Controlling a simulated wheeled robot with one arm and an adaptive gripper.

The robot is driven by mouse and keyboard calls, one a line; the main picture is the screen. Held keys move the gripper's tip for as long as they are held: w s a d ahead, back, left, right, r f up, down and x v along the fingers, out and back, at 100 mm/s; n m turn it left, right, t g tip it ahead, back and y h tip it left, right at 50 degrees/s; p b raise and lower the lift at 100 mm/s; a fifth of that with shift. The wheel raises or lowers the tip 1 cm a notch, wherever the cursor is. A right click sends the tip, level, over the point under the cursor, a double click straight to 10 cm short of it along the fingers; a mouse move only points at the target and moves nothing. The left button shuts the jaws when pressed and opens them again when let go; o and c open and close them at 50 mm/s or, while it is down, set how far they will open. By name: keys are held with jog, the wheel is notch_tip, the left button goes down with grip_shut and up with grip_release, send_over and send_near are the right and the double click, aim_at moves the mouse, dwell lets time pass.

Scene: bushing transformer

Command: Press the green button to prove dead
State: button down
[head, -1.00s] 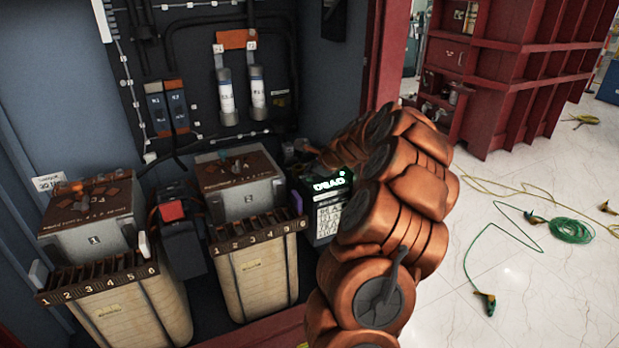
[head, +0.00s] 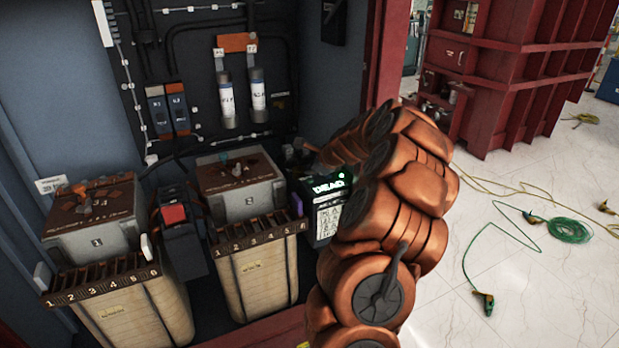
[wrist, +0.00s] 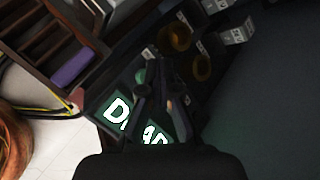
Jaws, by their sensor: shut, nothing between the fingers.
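A dark box with a lit green display reading DEAD (head: 328,186) stands right of the middle transformer unit. The display also shows in the wrist view (wrist: 117,109), partly covered by my gripper. A small green patch (wrist: 140,76), possibly the green button, shows beside my fingertips. My gripper (wrist: 156,74) is shut and empty, its fingertips over the box just past the display. I cannot tell whether they touch the button. In the head view my copper-coloured arm hides part of the box, and the fingertips cannot be made out clearly.
Two transformer units (head: 95,240) (head: 240,195) with numbered terminal strips stand to the left, with a red-topped black device (head: 174,214) between them. Fuse-like cylinders (head: 258,90) hang on the back panel. Cables (head: 570,229) lie on the open floor at right.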

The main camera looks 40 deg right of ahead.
aim_at(311, 180)
jog(key=shift+r+p, duration=2.15)
jog(key=shift+r, duration=0.35)
